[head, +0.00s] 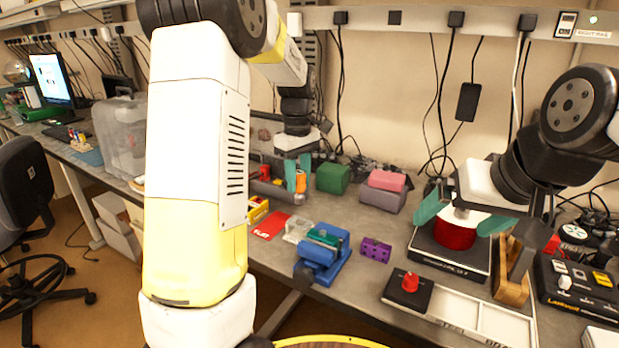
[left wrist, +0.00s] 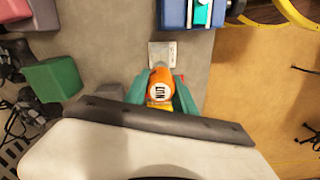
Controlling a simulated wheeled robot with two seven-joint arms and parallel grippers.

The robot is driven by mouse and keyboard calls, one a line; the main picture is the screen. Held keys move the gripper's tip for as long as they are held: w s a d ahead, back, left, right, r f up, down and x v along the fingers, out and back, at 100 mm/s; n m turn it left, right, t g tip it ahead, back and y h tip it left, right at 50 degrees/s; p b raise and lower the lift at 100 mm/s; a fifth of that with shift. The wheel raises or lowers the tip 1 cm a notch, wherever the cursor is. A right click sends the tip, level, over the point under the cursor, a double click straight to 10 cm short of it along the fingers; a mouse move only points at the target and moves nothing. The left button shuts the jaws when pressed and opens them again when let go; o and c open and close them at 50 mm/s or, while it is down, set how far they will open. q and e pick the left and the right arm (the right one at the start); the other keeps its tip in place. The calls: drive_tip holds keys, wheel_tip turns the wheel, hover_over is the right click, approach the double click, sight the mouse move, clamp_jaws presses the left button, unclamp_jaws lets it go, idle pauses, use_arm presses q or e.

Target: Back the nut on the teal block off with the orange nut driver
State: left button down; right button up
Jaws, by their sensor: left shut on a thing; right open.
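The teal block (head: 324,238) sits in the blue vise (head: 322,262) on the bench; its nut is too small to make out. The block also shows at the top of the left wrist view (left wrist: 201,12). My left gripper (head: 297,178) is shut on the orange nut driver (head: 300,182), behind and left of the vise. In the left wrist view the driver (left wrist: 160,84), marked NUT, sits between the teal fingers, apart from the block. My right gripper (head: 465,214) is open, its fingers either side of a red and white round thing (head: 455,234) on the scale.
Green (head: 332,179) and pink (head: 387,181) blocks stand behind. A black box with a red knob (head: 408,290) is at the front.

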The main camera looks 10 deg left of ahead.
sight(298, 172)
use_arm(q)
drive_tip(key=shift+r, duration=1.75)
